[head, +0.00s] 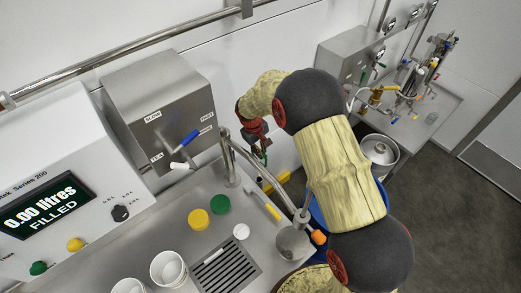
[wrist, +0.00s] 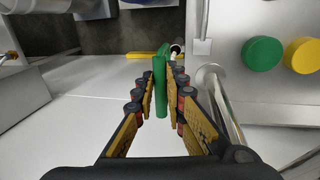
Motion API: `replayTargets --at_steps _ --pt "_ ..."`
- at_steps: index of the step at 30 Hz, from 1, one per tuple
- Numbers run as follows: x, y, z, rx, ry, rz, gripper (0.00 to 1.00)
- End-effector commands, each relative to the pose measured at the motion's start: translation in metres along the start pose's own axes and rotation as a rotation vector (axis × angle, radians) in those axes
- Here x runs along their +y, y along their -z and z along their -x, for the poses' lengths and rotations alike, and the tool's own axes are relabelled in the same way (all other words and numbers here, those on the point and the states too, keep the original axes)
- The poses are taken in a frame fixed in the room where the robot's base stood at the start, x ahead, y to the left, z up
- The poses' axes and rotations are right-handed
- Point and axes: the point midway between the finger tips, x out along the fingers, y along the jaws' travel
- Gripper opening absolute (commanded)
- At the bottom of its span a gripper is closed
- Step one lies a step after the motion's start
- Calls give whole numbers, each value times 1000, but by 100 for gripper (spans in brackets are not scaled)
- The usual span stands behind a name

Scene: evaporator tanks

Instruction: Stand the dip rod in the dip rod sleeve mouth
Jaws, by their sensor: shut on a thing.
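My gripper (wrist: 162,85) is shut on a green bar, which I take to be the dip rod (wrist: 160,88). The rod points away from the wrist between the fingers, and its far end is partly hidden. A small grey round end (wrist: 177,47) shows just beyond and right of the rod; I cannot tell whether it is the sleeve mouth. In the head view my gripper (head: 258,143) is beside the counter's back edge, behind the steel pipe, with a little of the green rod (head: 264,153) showing. I cannot tell whether rod and sleeve touch.
A curved steel pipe (head: 262,168) stands close to my gripper. Green (head: 220,204) and yellow (head: 199,219) round caps and white cups (head: 168,268) are on the steel counter (head: 180,205). A steel box (head: 160,105) stands behind. A blue bin (head: 317,216) is partly hidden by my arm.

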Motion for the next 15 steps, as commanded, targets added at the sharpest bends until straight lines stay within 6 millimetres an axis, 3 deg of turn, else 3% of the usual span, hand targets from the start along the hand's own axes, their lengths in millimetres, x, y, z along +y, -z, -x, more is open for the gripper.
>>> replayTargets --at_steps 15 --pt "-3 0 -14 0 0 0 0"
